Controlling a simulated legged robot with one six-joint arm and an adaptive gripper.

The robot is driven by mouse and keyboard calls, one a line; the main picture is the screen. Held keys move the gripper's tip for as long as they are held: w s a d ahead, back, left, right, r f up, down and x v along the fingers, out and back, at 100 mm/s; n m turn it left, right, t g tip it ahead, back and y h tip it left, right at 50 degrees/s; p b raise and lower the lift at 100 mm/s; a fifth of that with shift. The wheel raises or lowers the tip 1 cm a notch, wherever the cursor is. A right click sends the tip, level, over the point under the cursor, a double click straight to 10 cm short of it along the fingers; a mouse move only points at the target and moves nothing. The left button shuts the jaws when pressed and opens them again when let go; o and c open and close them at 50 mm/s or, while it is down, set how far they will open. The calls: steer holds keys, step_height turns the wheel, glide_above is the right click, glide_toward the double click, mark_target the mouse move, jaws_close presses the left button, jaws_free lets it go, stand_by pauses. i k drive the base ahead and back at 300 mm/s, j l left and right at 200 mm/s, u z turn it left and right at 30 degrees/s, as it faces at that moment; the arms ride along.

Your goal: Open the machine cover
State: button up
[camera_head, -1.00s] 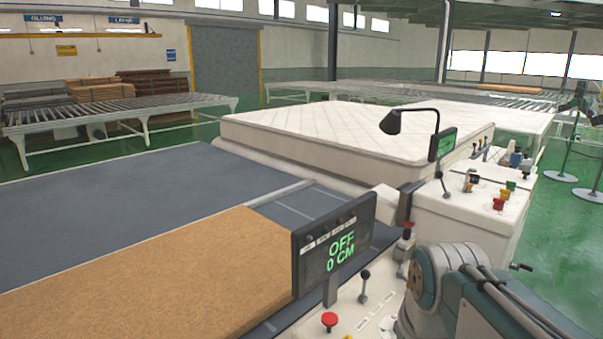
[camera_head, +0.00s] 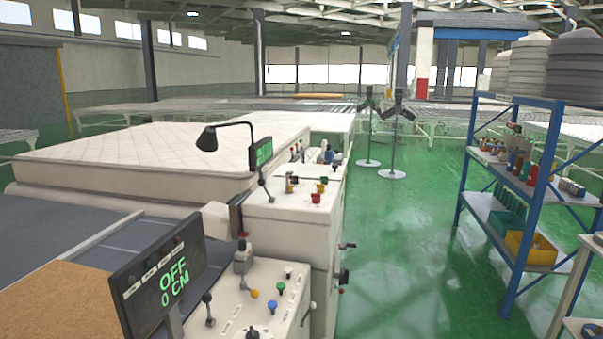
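The machine stands at centre left, with a white control cabinet (camera_head: 290,235) carrying levers, coloured buttons and a small green-lit screen (camera_head: 262,153). In front of it is a lower white control panel (camera_head: 250,300) with yellow, green and blue buttons and levers. A dark display (camera_head: 160,280) beside it reads "OFF 0 CM". Dark handles or knobs (camera_head: 343,277) stick out from the cabinet's right side. I cannot tell which part is the cover, and no raised lid shows. My gripper is not in view.
A white quilted mattress (camera_head: 130,155) lies behind the cabinet, and a brown board (camera_head: 50,310) lies at lower left. A blue shelf rack (camera_head: 515,245) with bins stands at right. Stands with round bases (camera_head: 392,174) are farther back. Green floor (camera_head: 400,250) between cabinet and rack is clear.

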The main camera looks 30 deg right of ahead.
mark_target(334, 172)
steer(key=l+z, duration=0.15)
steer(key=l, duration=1.85)
steer(key=i+l, duration=0.25)
steer(key=i, duration=0.15)
steer(key=i+l+z, duration=0.15)
steer(key=i+l, duration=0.15)
steer(key=i, duration=0.15)
steer(key=i+l, duration=0.2)
steer(key=i, duration=0.45)
steer(key=z, duration=0.05)
